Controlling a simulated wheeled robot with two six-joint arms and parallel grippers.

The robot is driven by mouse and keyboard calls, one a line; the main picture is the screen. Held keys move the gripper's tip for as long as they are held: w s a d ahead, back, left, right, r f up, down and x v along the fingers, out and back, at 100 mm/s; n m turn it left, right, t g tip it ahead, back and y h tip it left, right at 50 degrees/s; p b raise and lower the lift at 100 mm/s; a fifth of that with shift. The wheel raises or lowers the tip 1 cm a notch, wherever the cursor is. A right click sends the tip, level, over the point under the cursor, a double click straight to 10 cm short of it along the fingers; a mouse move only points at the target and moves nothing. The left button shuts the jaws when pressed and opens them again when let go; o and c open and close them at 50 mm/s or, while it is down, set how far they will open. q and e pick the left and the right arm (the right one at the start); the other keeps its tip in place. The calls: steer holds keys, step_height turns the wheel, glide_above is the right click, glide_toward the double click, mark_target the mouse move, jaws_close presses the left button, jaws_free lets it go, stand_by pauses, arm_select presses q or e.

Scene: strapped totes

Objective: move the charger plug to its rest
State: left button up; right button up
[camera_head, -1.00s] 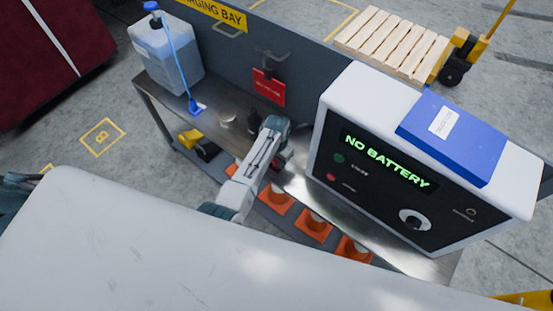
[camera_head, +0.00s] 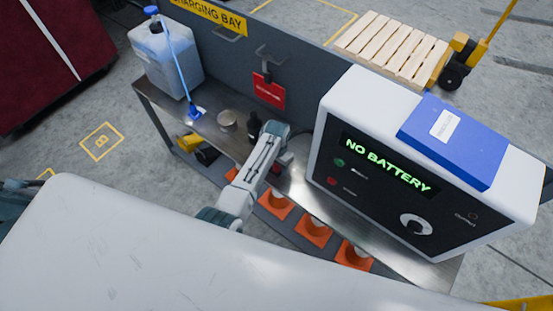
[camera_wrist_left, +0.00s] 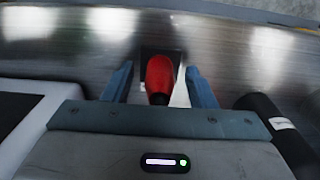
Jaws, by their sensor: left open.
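A red rounded handle, which looks like the charger plug (camera_wrist_left: 160,76), stands over a dark square patch on the metal bench in the left wrist view. My left gripper (camera_wrist_left: 159,84) is open, with one blue finger on each side of the red handle. A gap shows beside it at the right finger. In the head view my left arm reaches down to the bench beside the charger (camera_head: 335,206), and its fingertips are hidden. The charger is a white box with a dark front reading "NO BATTERY". My right gripper is not in view.
A black bottle (camera_head: 253,126) and a round tin (camera_head: 228,120) stand close to my arm. A blue-capped jug (camera_head: 168,62) stands at the bench's far left. A red tag (camera_head: 268,90) hangs on the back panel. Orange cones (camera_head: 313,230) sit on the lower shelf.

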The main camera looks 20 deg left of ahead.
arm_select(q)
step_height(320, 180, up, 10)
steer(key=shift+r+b, duration=0.15)
steer(key=shift+b, duration=0.35)
stand_by(0.3)
